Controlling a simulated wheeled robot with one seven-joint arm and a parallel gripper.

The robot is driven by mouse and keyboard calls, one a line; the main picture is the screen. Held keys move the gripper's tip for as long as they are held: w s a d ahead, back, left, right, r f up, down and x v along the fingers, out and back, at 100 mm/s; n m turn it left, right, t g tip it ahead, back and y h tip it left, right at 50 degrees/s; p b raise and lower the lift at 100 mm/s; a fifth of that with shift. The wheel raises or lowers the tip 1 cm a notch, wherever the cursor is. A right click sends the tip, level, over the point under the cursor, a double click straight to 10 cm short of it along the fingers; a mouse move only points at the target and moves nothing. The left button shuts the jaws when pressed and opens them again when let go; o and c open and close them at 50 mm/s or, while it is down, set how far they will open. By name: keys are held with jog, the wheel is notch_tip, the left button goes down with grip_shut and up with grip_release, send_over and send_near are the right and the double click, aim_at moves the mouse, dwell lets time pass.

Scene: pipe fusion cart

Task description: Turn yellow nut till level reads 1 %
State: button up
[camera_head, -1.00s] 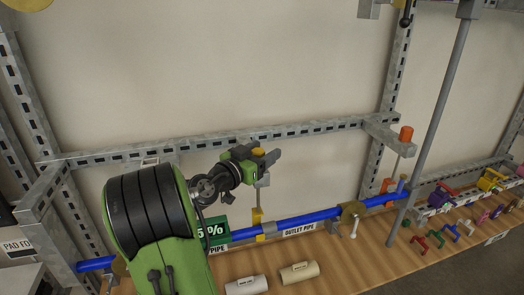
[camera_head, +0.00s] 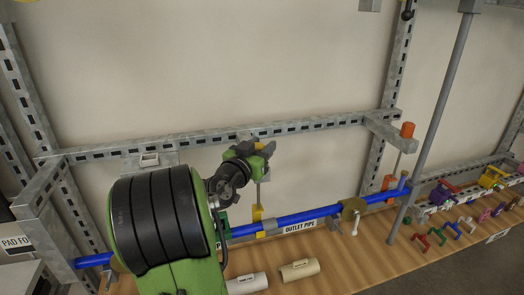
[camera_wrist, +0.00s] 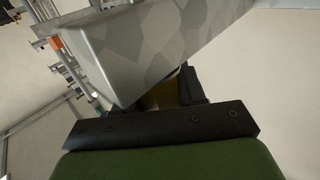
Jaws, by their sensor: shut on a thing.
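My gripper (camera_head: 262,152) is shut on the yellow nut, at the top of a thin upright rod in front of the grey rail. In the head view the jaws hide nearly all of the nut. In the wrist view a dim brownish-yellow patch of the nut (camera_wrist: 160,97) shows between the dark jaws. The rod runs down to a yellow fitting (camera_head: 257,213) on the blue pipe (camera_head: 300,217). The green level display (camera_head: 226,226) is almost wholly covered by my arm, so its reading cannot be seen.
A grey slotted rail (camera_head: 310,125) runs just behind my gripper, and a grey beam (camera_wrist: 150,50) is close in the wrist view. Two pale cylinders, one on the right (camera_head: 299,270), lie on the wooden bench. Coloured clamps (camera_head: 437,236) stand at the right.

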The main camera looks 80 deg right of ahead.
jog(key=n+t, duration=0.1)
jog(key=t, duration=0.2)
jog(key=n+t+b, duration=0.1)
jog(key=n+t, duration=0.1)
jog(key=shift+n+t+h, duration=0.3)
jog(key=shift+t, duration=0.1)
jog(key=n+t+b, duration=0.1)
jog(key=t+b, duration=0.1)
jog(key=n+t+y+b, duration=0.1)
jog(key=n+t+b, duration=0.1)
jog(key=b, duration=0.1)
jog(key=n+t+y+b, duration=0.1)
jog(key=t+b, duration=0.1)
jog(key=b, duration=0.1)
jog(key=shift+w+f+n, duration=0.3)
jog(key=shift+w+f, duration=0.05)
jog(key=n+t+y+b, duration=0.1)
jog(key=t+b, duration=0.1)
jog(key=shift+w+t+y, duration=0.15)
jog(key=shift+t+y, duration=0.15)
jog(key=shift+w+a+r+n+t+y+b, duration=0.15)
jog(key=shift+n+t+y+b, duration=0.1)
jog(key=shift+n+t+y, duration=0.3)
jog(key=shift+w+a+r+n+t+y+b, duration=0.1)
jog(key=shift+n+t+y+b, duration=0.15)
jog(key=shift+n+t+y, duration=0.3)
jog(key=shift+n+t, duration=0.3)
jog(key=o, duration=1)
jog(key=shift+w, duration=0.1)
jog(key=shift+r, duration=0.1)
